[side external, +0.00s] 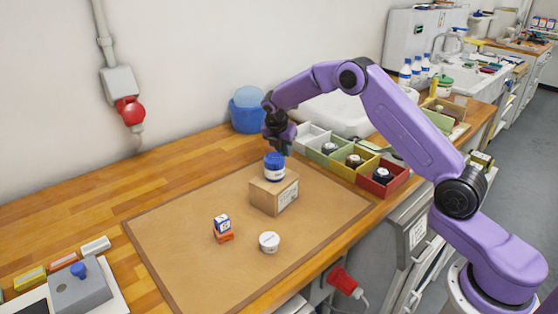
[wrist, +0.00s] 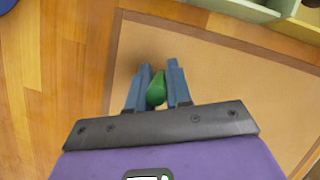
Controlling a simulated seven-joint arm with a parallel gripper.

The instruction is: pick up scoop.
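My gripper (wrist: 160,68) has its two blue-grey fingers on either side of a green rounded object (wrist: 156,90), which fills the gap between them. The object looks like part of a scoop, perhaps its handle; the rest of it is hidden. In the side view my dark gripper (side external: 280,137) is above the back part of the brown mat, just above a blue-lidded jar (side external: 275,166) on a cardboard box (side external: 273,193). The green object cannot be made out there.
Open bins, including a green one (side external: 314,157) and a red one (side external: 393,184), stand right of the mat (side external: 185,245), some holding dark-topped jars. A blue tub (side external: 247,117) stands behind. A small stacked pair of boxes (side external: 222,228) and a white-lidded pot (side external: 269,242) stand in front.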

